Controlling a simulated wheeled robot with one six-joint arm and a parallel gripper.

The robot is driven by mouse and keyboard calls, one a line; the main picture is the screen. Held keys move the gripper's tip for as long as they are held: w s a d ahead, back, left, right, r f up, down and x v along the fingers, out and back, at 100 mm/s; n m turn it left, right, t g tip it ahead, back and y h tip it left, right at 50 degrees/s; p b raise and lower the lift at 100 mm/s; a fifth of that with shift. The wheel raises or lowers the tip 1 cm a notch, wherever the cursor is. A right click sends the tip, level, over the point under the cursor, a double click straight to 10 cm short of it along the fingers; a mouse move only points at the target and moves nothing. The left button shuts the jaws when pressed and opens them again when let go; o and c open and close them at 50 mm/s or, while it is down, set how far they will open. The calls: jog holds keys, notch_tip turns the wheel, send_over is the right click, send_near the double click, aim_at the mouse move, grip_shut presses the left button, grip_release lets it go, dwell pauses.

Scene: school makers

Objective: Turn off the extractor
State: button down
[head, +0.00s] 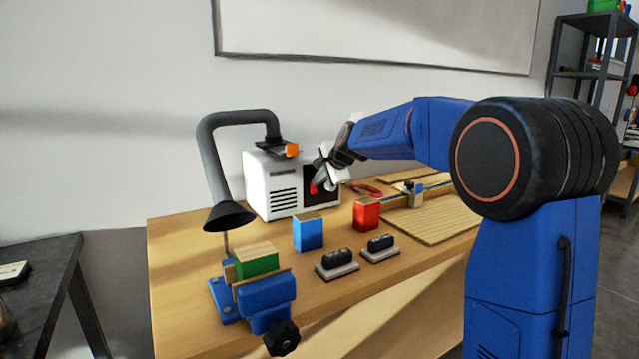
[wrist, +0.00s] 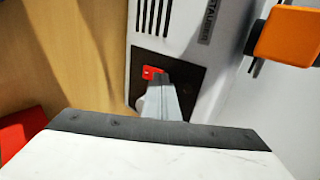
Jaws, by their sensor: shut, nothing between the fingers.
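The extractor (head: 262,185) is a white box with dark vent slots, standing at the back of the wooden bench. A grey hose with a black cone hood (head: 229,216) rises from it and bends down at its left. Its front has a dark panel with a red switch (head: 313,188); the wrist view also shows the red switch (wrist: 151,72) on that panel. My gripper (head: 321,184) is shut and empty, with its fingertips (wrist: 161,82) right at the switch, covering part of it. I cannot tell whether they touch, or which way the switch is set.
A blue block (head: 308,233) and a red block (head: 366,215) stand in front of the extractor. A blue vise (head: 265,292) holds a green block at the bench's front left. Two black-topped erasers or pads (head: 337,262) lie near the front edge. An orange part (wrist: 288,36) sits on the extractor.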

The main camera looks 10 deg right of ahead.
jog(key=shift+r, duration=0.15)
jog(key=shift+r, duration=0.65)
jog(key=shift+s+d, duration=0.1)
